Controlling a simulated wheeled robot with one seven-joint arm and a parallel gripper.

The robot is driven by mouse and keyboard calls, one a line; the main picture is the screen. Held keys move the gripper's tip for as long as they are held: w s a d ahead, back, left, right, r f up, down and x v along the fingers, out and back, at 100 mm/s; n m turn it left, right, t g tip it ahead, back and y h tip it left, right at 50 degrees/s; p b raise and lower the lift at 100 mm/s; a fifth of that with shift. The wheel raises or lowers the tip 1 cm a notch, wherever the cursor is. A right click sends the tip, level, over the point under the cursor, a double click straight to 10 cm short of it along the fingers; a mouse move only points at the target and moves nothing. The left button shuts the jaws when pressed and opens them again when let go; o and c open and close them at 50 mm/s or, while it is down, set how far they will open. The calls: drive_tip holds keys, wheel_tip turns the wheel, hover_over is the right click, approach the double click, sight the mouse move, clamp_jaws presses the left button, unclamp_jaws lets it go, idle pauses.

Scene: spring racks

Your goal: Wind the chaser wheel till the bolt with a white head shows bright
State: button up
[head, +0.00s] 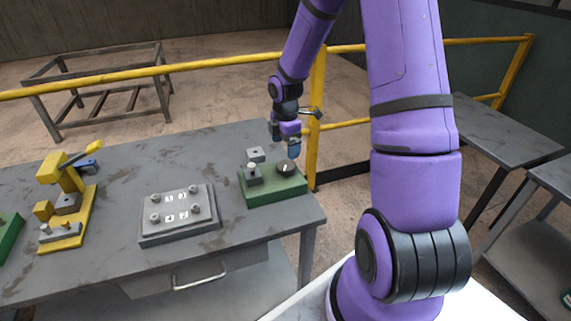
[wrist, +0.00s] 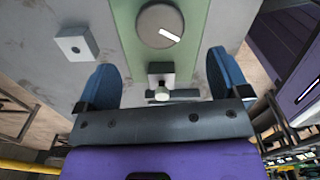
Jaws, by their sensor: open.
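A round dark wheel (head: 285,168) sits on the green base (head: 270,197) at the right end of the bench. In the wrist view the wheel (wrist: 152,27) carries a white pointer mark on its face, slanting toward the lower right. A bolt with a white head (wrist: 162,94) stands by a grey block on the same green base; it also shows in the head view (head: 252,167). I cannot tell whether the head is lit. My gripper (head: 289,152) is above the base near the wheel. Its blue fingers (wrist: 161,66) are apart, with nothing between them held.
A small grey block with a hole (wrist: 75,44) stands beside the green base. A grey panel (head: 180,232) with several knobs and white marks lies mid-bench. A yellow fixture (head: 65,243) is at the left. A yellow rail (head: 200,65) runs behind the bench.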

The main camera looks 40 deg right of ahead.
sight(286, 165)
wheel_tip(286, 165, down, 8)
drive_tip(key=shift+r, duration=0.1)
idle(0.4)
drive_tip(key=c, duration=0.9)
